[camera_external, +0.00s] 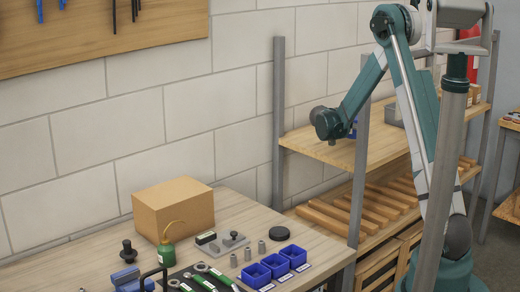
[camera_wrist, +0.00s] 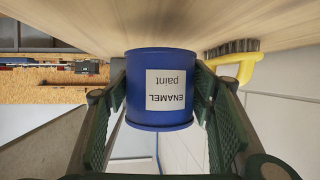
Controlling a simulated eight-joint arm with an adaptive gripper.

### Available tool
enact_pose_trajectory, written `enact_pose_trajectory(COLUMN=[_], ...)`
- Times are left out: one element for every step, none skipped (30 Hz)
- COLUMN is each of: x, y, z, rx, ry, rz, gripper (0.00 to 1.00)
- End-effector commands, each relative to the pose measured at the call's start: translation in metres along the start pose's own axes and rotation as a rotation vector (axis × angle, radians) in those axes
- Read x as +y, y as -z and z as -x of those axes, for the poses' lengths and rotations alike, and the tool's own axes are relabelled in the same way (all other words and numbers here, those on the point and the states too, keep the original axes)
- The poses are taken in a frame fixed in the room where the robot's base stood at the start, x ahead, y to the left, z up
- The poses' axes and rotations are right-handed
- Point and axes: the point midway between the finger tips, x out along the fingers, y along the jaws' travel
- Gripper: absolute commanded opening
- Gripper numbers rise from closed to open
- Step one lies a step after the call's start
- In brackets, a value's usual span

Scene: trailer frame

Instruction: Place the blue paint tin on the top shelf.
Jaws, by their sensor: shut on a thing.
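The blue paint tin (camera_wrist: 160,90) is between the two green fingers of my gripper (camera_wrist: 160,98) in the wrist view, and the gripper is shut on it. Its white "ENAMEL paint" label appears upside down. In the external view, my gripper (camera_external: 346,132) is at the left end of the wooden top shelf (camera_external: 385,150), and only a small blue part of the tin (camera_external: 353,130) shows beside a grey post. The shelf surface (camera_wrist: 110,28) spans the top of the wrist view. I cannot tell whether the tin touches it.
A yellow-handled brush (camera_wrist: 235,62) lies right of the tin in the wrist view. A grey post (camera_external: 361,150) stands at the shelf's front. A grey bin (camera_external: 396,113) is farther right on the shelf. Below is a slatted shelf (camera_external: 375,200); the workbench holds a cardboard box (camera_external: 172,208) and blue bins (camera_external: 275,265).

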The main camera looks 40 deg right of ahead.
Motion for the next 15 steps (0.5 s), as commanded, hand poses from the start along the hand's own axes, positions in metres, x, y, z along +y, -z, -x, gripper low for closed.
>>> enact_pose_trajectory(x=[0.0, 0.0, 0.0, 0.0, 0.0, 0.0, 0.0, 0.0, 0.0, 0.0, 0.0, -0.001, -0.001, -0.001, -0.001], y=[0.0, 0.001, 0.001, 0.001, 0.001, 0.001, 0.001, 0.0, -0.001, -0.002, -0.003, -0.006, -0.008, -0.011, -0.015], z=[0.0, 0.0, 0.0, 0.0, 0.0, 0.0, 0.0, 0.0, -0.001, -0.001, -0.002, -0.003, -0.004, -0.005, -0.006], rx=[0.001, 0.001, 0.001, 0.0, 0.0, 0.0, 0.0, 0.0, 0.0, 0.0, 0.0, 0.0, 0.0, 0.0, 0.0], ry=[0.0, 0.0, 0.0, 0.0, 0.0, 0.0, 0.0, 0.0, 0.0, 0.0, 0.0, 0.0, 0.0, 0.0, 0.0], rz=[0.0, 0.0, 0.0, 0.0, 0.0, 0.0, 0.0, 0.0, 0.0, 0.0, 0.0, 0.0, 0.0, 0.0, 0.0], gripper=[0.32, 0.32, 0.32, 0.32, 0.32, 0.32, 0.32, 0.32, 0.32, 0.32, 0.32, 0.32, 0.32, 0.32, 0.32])
